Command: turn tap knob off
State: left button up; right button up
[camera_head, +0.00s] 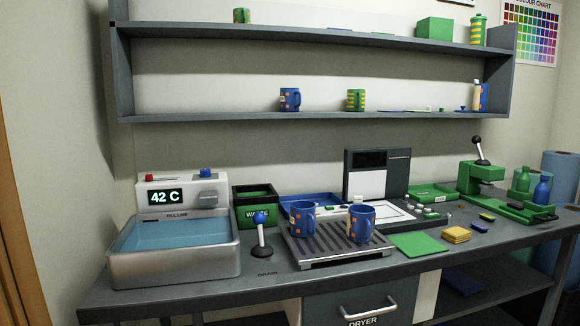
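The basin holds blue water (172,236) around a "FILL LINE" mark. A blue knob (206,173) and a red knob (149,177) sit on top of the unit. A grey round part (208,198) is on its front right; I cannot tell whether it is a tap or a dial. Neither of my grippers is in view.
Two blue mugs (302,219) (361,224) stand on a slatted rack (340,250) right of the lever. A "WASTE" bin (254,215) is behind the lever. A green press (482,178) stands at the far right. Shelves (300,117) hang above the counter.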

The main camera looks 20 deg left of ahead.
aim_at(205, 173)
jog(key=z, duration=0.2)
jog(key=i, duration=0.85)
jog(key=u, duration=0.45)
